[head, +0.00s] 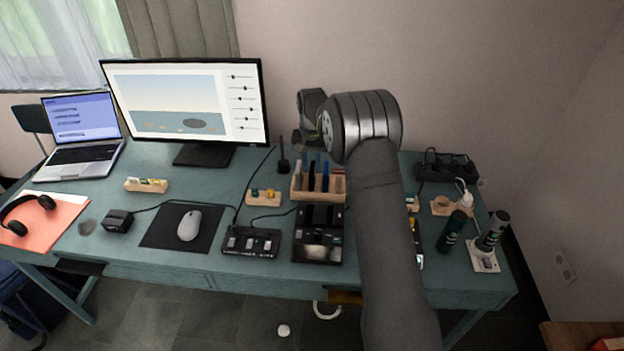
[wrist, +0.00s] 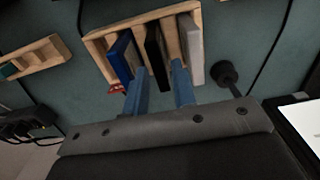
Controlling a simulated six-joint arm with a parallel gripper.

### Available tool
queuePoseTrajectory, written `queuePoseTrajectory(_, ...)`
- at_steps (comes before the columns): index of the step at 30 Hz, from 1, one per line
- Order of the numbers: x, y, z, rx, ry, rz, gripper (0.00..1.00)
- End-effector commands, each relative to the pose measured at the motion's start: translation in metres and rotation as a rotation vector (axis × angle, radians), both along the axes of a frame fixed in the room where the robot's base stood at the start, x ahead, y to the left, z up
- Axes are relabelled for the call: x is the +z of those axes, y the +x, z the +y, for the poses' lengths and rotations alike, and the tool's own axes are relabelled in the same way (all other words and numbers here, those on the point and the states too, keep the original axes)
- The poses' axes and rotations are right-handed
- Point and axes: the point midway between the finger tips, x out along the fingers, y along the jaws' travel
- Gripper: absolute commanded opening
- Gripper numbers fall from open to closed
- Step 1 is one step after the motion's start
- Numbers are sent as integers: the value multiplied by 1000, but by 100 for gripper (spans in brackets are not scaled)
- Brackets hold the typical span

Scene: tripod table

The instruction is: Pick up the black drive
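A wooden rack (head: 318,196) stands on the desk below my gripper in the head view; it also shows at the top of the wrist view (wrist: 97,47). The black drive (wrist: 154,52) stands in the rack's middle, between a blue drive (wrist: 122,58) and a light grey drive (wrist: 192,48). It also shows in the head view (head: 311,176). My gripper (wrist: 159,70) is open, with one blue finger on each side of the black drive's line. I cannot tell how high the fingertips are above it.
A black dock (head: 318,248) sits in front of the rack, and a monitor (head: 190,100) stands to its left. A small wooden holder (head: 264,198) is left of the rack. Bottles (head: 452,230) stand at the right, partly beyond my arm.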

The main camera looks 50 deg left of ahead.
Motion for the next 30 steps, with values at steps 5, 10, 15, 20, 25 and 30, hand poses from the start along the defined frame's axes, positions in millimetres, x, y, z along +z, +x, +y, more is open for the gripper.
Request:
queuePoseTrajectory(5,-8,0,0,0,1,-1,25)
queuePoseTrajectory(10,-29,1,-1,0,-1,1,25)
queuePoseTrajectory(15,-53,2,-1,0,0,0,25)
queuePoseTrajectory(20,-55,2,0,0,1,-1,25)
queuePoseTrajectory(25,-55,2,0,0,1,-1,7)
queuePoseTrajectory(30,-55,2,0,1,2,-1,0)
